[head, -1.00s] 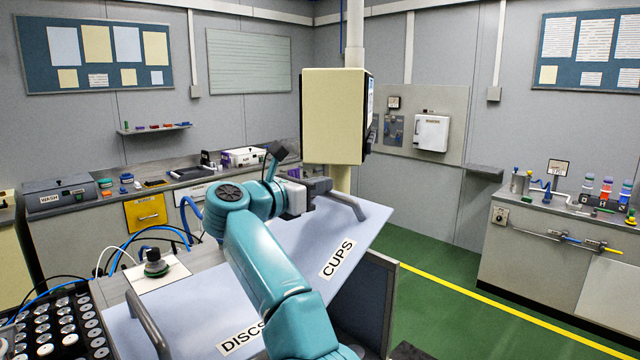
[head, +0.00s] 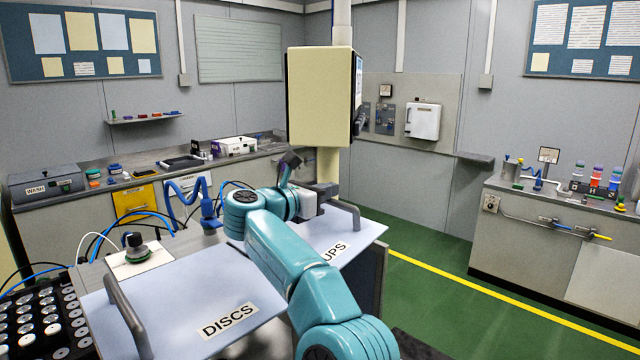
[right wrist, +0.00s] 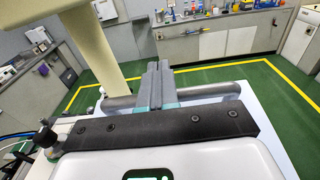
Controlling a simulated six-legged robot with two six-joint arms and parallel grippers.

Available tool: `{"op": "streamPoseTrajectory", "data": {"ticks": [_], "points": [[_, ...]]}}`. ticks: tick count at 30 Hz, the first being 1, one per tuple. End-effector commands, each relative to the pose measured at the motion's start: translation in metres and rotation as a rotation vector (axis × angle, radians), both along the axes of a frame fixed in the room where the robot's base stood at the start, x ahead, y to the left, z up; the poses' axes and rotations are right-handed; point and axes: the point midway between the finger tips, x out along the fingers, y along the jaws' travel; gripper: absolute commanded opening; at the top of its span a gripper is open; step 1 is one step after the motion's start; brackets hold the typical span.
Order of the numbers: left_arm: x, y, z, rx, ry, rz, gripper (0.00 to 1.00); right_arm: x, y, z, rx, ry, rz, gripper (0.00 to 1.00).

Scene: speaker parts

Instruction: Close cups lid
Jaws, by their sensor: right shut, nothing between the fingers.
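The cups lid (head: 362,242) is a pale blue panel at the centre right of the head view, lying low and nearly level. Its label is partly hidden by my right arm. A grey bar handle (head: 347,213) stands on it. My right gripper (head: 328,190) is shut and empty, at the handle. In the right wrist view, the shut fingers (right wrist: 160,72) cross over the grey handle (right wrist: 210,90); I cannot tell whether they touch it. The pale lid (right wrist: 262,110) shows beyond. My left gripper is not in view.
The discs lid (head: 190,300) lies to the left with its own grey handle (head: 128,315). A cream box on a post (head: 318,98) stands just behind my right gripper. A tray of round parts (head: 35,325) is at the lower left. Green floor (head: 440,270) is open at right.

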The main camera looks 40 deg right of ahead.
Motion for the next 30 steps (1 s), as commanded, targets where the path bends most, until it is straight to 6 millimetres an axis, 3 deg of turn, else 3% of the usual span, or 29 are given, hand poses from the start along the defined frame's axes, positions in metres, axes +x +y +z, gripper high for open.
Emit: {"op": "streamPoseTrajectory", "data": {"ticks": [12,30], "points": [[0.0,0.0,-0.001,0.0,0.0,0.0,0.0,0.001,-0.009,-0.018,0.105,0.009,0.0,0.0],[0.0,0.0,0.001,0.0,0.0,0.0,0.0,-0.002,-0.011,-0.013,0.108,0.007,0.001,0.0]]}}
